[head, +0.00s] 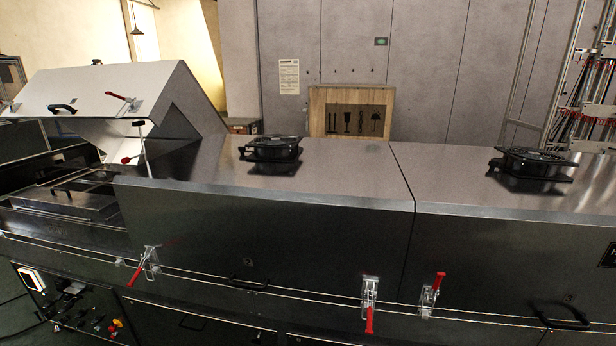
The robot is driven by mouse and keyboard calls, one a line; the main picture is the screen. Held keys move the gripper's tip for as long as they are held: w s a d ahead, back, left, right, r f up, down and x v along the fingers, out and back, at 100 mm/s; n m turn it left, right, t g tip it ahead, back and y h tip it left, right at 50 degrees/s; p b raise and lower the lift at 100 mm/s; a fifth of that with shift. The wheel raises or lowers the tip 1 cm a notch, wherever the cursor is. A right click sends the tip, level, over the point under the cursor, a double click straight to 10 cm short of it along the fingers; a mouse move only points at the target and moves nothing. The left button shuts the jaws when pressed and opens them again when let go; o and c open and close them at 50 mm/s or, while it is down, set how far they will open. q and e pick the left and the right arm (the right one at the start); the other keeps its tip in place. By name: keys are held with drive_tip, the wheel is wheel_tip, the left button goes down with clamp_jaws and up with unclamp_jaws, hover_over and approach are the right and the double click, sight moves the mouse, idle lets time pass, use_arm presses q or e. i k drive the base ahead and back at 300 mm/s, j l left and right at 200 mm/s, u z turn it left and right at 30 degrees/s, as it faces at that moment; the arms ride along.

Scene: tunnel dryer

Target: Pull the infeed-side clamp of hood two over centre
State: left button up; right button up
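The closed middle hood (265,225) carries a small, barely legible mark and is probably hood two. Its left clamp (151,258) has a red handle (139,272) slanting out, down and to the left. Its right clamp (370,291) has a red handle (369,320) hanging straight down. The frame does not label which end is the infeed. A black handle (248,284) sits low on this hood between the two clamps. Neither gripper is in view, and nothing touches the clamps.
The left hood (105,88) stands raised above an open bay (75,200). The right hood (510,250) is closed; its clamp (430,296) has its red handle pointing up. Black fan units (270,149) sit on the hood tops. A control panel (75,305) is at lower left.

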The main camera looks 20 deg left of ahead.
sight(144, 261)
drive_tip(key=j+u, duration=0.1)
drive_tip(key=u, duration=1.25)
